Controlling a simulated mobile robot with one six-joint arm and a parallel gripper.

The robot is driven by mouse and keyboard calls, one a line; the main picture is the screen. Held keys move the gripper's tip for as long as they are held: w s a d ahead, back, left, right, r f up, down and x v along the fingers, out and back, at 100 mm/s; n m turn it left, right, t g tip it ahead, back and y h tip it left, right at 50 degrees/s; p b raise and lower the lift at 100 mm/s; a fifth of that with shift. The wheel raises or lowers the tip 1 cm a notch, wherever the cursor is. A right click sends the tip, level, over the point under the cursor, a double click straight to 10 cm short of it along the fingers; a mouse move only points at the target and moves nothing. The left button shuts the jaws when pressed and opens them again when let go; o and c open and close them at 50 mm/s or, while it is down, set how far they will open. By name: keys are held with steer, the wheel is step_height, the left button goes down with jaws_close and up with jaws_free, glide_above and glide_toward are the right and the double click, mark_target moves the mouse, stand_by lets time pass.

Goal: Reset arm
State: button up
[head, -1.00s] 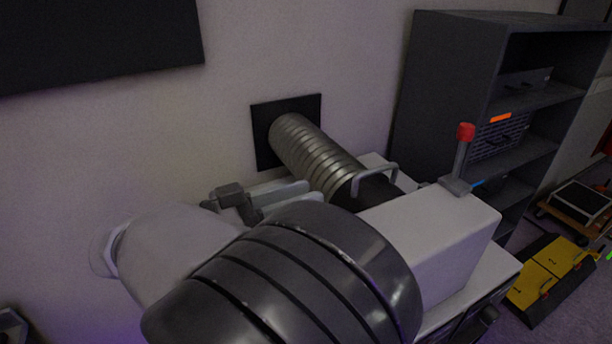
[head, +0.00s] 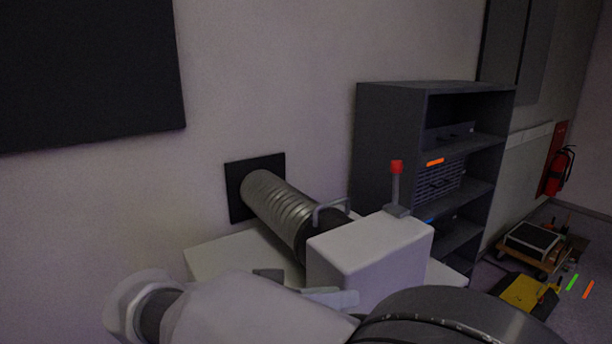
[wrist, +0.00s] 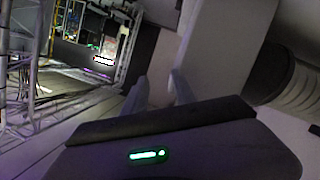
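My gripper (wrist: 159,88) shows its two pale fingers apart in the wrist view, with nothing seen between them. In the head view my arm's white and dark links cross the bottom of the picture. The gripper's pale fingers (head: 332,297) show there in front of a white box-shaped machine (head: 362,258), partly hidden by my arm. I cannot tell whether they touch it.
A ribbed metal duct (head: 281,208) runs from a black wall plate (head: 236,199) to the machine. A red-tipped lever (head: 396,183) stands on top. A dark shelf unit (head: 388,148) stands behind. A truss (wrist: 45,88) shows in the wrist view.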

steer(key=s+d+f+n+g+y+b, duration=0.3)
steer(key=s+d+f+g+y+b, duration=0.3)
steer(key=s+d+f, duration=0.5)
steer(key=s+a+f+t+y+b, duration=0.3)
steer(key=s+a+f+t+y, duration=0.1)
steer(key=f+y, duration=0.4)
steer(key=shift+s+a+f+m+t+y+b, duration=0.2)
steer(key=shift+s+a+m+t+y+b, duration=0.15)
steer(key=shift+t+y, duration=0.5)
steer(key=shift+w, duration=0.1)
steer(key=shift+c, duration=0.2)
